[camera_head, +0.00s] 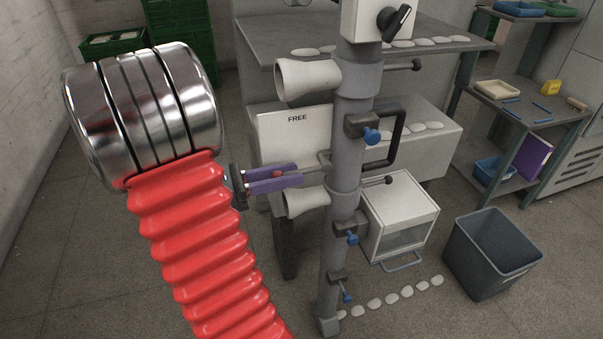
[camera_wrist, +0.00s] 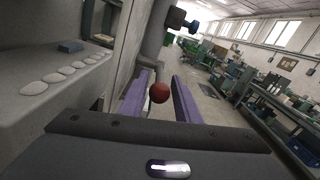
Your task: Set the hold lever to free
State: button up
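In the wrist view the red knob (camera_wrist: 159,92) sits between the spread fingers of my gripper (camera_wrist: 161,80), nearer the left one. The gripper is open; I cannot tell whether a finger touches the knob. Most of the lever's rod is hidden by the fingers in the head view. A white plate marked FREE (camera_head: 297,118) stands just above and behind the fingers.
The grey post (camera_head: 345,185) carries white cones (camera_head: 305,78), blue-knobbed clamps (camera_head: 371,136) and a dark handle (camera_head: 397,135). A red ribbed hose (camera_head: 205,240) fills the left foreground. A grey bin (camera_head: 490,255) and a white box (camera_head: 402,212) stand to the right.

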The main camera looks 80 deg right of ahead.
aim_at(302, 170)
jog(key=shift+x, duration=1.95)
jog(key=shift+c, duration=0.5)
grip_shut()
